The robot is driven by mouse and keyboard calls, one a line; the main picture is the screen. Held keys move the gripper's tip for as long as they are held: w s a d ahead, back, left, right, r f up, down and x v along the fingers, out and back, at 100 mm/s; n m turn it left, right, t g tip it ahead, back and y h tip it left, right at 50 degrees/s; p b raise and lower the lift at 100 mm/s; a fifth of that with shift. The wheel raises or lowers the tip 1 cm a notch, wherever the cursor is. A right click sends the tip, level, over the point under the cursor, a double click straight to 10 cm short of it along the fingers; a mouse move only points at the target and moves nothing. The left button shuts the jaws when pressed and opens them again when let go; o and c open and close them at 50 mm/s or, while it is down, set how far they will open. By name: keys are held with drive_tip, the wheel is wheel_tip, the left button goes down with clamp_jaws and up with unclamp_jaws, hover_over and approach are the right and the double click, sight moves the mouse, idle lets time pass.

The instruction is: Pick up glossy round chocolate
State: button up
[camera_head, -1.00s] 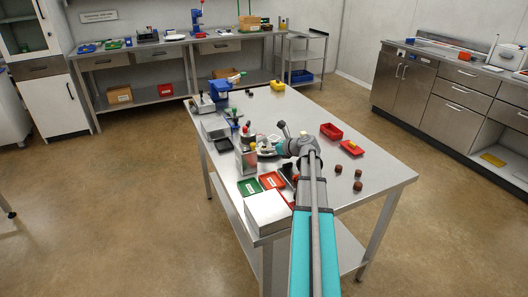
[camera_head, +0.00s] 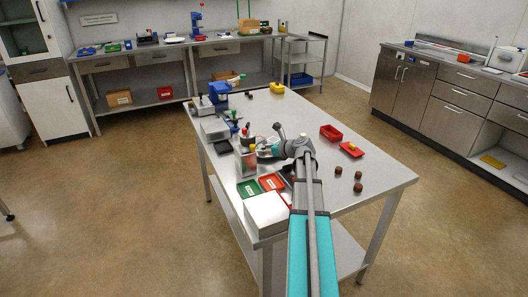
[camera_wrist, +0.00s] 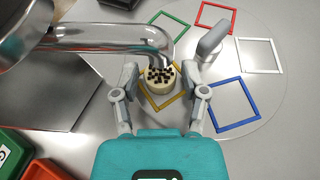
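In the wrist view a pale cream round piece (camera_wrist: 160,84) with dark specks on top stands inside a yellow square outline. I cannot tell whether it is the glossy round chocolate. My gripper (camera_wrist: 160,80) has its two fingers on either side of this piece, apart, with a gap to it. A shiny curved steel pipe (camera_wrist: 110,38) hides part of the piece's far side. In the head view my gripper (camera_head: 265,151) is low over the table, its fingers too small to judge. Several dark brown round pieces (camera_head: 338,171) lie on the table right of my arm.
A round plate (camera_wrist: 200,85) carries green, red, white and blue square outlines. A grey upright part (camera_wrist: 212,40) stands close to my right finger. Green (camera_head: 249,189) and red trays (camera_head: 271,182) lie left of my arm. A red bin (camera_head: 331,132) stands at right. The table's right front is mostly clear.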

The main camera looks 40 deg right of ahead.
drive_tip(key=c, duration=0.4)
drive_tip(key=shift+r, duration=0.3)
